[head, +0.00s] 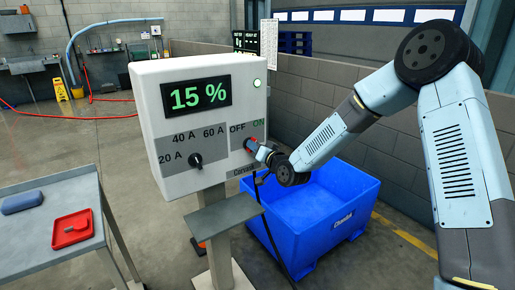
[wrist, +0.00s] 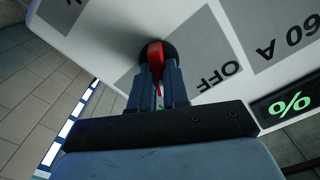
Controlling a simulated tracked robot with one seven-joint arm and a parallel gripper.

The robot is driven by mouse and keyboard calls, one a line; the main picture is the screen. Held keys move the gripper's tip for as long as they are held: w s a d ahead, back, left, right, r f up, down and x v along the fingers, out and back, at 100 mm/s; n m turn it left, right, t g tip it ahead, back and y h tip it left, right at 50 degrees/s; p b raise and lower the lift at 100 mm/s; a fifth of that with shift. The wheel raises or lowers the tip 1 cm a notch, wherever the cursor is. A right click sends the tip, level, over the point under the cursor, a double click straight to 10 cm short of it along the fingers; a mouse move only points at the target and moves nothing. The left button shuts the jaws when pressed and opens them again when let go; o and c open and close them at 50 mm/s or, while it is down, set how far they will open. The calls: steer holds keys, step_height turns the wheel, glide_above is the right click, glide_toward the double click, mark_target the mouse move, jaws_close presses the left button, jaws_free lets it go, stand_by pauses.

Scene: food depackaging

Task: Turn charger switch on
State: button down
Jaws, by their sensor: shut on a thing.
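The charger (head: 205,120) is a white box on a post, with a display reading "15 %" in green and a lit green lamp at its upper right. Its red switch (wrist: 155,56) sits on a dark round base beside the OFF mark in the wrist view. In the head view ON is lettered green and OFF dark above the switch. My gripper (wrist: 157,75) is shut on the red switch, with one finger on each side of it. In the head view my gripper (head: 256,149) reaches the panel from the right and mostly hides the switch.
A black knob (head: 195,160) with 20 A, 40 A and 60 A marks is on the charger's left. A blue bin (head: 335,222) stands below my arm. A grey table (head: 85,262) at left holds a red item (head: 72,229) and a blue item (head: 22,202). A dark cable hangs below the charger.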

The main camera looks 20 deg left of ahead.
steer(key=shift+w+r, duration=0.1)
steer(key=shift+r, duration=0.1)
steer(key=c, duration=1.1)
jaws_free()
steer(key=shift+f, duration=0.1)
steer(key=shift+d, duration=0.1)
steer(key=v, duration=1.3)
steer(key=shift+s+d+f, duration=0.1)
steer(key=shift+s+d, duration=0.1)
steer(key=shift+s, duration=0.1)
